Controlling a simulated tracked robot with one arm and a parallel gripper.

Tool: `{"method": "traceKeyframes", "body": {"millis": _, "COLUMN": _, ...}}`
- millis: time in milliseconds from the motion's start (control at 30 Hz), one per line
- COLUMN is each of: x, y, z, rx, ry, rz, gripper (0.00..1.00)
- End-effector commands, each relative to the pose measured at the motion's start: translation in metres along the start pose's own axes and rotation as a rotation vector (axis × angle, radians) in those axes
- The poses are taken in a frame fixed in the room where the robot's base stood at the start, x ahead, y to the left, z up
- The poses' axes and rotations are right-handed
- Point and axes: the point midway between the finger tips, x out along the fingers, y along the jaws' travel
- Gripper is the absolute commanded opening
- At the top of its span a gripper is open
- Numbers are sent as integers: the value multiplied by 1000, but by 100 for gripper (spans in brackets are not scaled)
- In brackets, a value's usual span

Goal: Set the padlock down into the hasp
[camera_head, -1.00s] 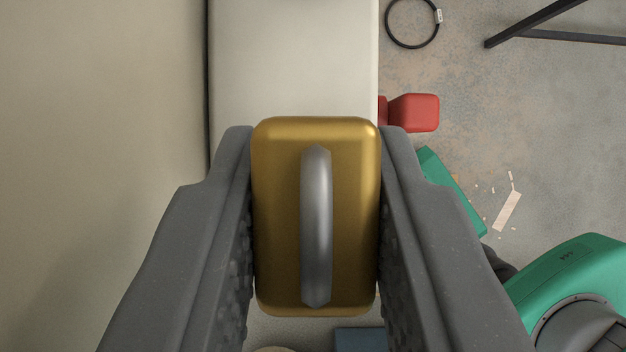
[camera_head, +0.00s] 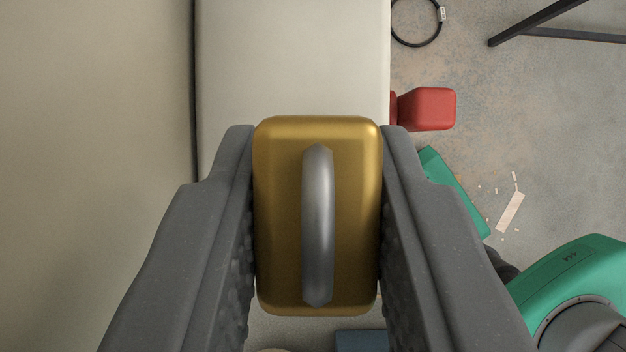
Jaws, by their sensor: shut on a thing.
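The padlock (camera_head: 275,220) has a brass-coloured body and a grey metal shackle that faces the camera. My gripper (camera_head: 318,215) is shut on the padlock, with one dark grey finger against its left side and one against its right. The padlock is held over a pale, box-like surface (camera_head: 292,60). No hasp can be made out; the padlock and fingers hide much of what lies below. A red block-shaped part (camera_head: 428,109) sticks out to the right of the pale surface, and I cannot tell what it belongs to.
A pale wall or panel (camera_head: 90,90) fills the left side. The floor (camera_head: 490,90) on the right holds a black cable ring (camera_head: 397,35), dark metal legs (camera_head: 540,22) and pale scraps (camera_head: 510,212). A blue-grey thing (camera_head: 362,340) shows at the bottom edge.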

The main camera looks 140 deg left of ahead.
Motion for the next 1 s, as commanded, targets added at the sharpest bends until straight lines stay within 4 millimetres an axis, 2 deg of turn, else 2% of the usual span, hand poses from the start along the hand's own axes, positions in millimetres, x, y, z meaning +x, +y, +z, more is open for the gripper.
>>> {"method": "traceKeyframes", "body": {"millis": 267, "x": 5, "y": 0, "z": 3, "rx": 0, "ry": 0, "rz": 0, "gripper": 0}}
{"method": "traceKeyframes", "body": {"millis": 300, "x": 6, "y": 0, "z": 3, "rx": 0, "ry": 0, "rz": 0, "gripper": 26}}
{"method": "traceKeyframes", "body": {"millis": 400, "x": 5, "y": 0, "z": 3, "rx": 0, "ry": 0, "rz": 1, "gripper": 49}}
{"method": "traceKeyframes", "body": {"millis": 733, "x": 4, "y": 0, "z": 3, "rx": 0, "ry": 0, "rz": 0, "gripper": 49}}
{"method": "traceKeyframes", "body": {"millis": 1000, "x": -13, "y": 0, "z": 2, "rx": 0, "ry": 1, "rz": -1, "gripper": 49}}
